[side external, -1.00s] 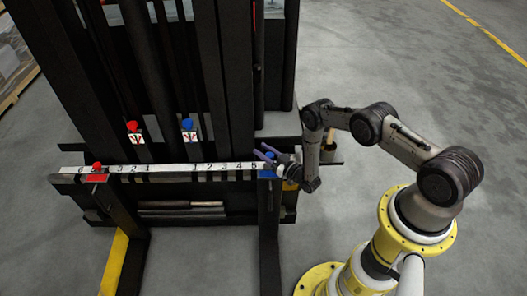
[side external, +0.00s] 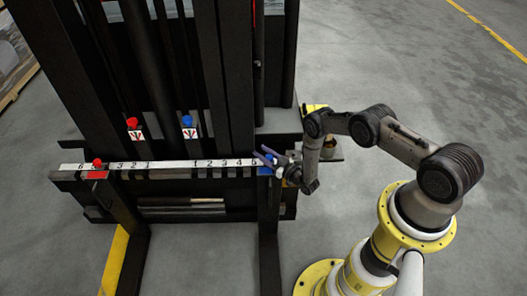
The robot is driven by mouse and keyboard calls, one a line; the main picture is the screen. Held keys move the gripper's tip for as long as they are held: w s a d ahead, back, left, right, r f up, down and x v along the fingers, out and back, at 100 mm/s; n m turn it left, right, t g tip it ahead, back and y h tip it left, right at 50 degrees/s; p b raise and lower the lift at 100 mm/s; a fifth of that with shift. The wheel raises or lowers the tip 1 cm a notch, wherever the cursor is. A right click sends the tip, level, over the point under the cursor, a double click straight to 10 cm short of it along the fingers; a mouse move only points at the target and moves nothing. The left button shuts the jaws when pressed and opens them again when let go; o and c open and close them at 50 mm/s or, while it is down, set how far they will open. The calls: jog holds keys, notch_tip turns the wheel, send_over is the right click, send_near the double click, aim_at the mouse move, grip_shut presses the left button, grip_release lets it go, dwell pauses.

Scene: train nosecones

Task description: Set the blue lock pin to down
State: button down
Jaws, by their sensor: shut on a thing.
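The blue lock pin (side external: 267,157) is at the right end of the white numbered bar, on top of the right fork's carriage, beside a blue patch. My gripper (side external: 270,157) is at this pin and is shut on it. The fingers partly hide the pin, and I cannot tell from this view whether it is up or down. A second blue knob (side external: 187,121) stands on the mast behind the bar, above a small white marked label.
A red knob (side external: 132,123) stands left of the rear blue knob. A red pin (side external: 97,162) sits on the left fork's carriage. The numbered bar (side external: 170,164) runs across the black forklift frame (side external: 213,75). Open floor (side external: 400,60) lies to the right.

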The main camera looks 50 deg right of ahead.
jog(key=shift+s+f, duration=0.1)
jog(key=shift+f, duration=0.2)
jog(key=c, duration=0.7)
grip_release()
jog(key=shift+o, duration=1.2)
jog(key=shift+r, duration=0.1)
jog(key=s, duration=1.3)
jog(key=shift+s, duration=0.4)
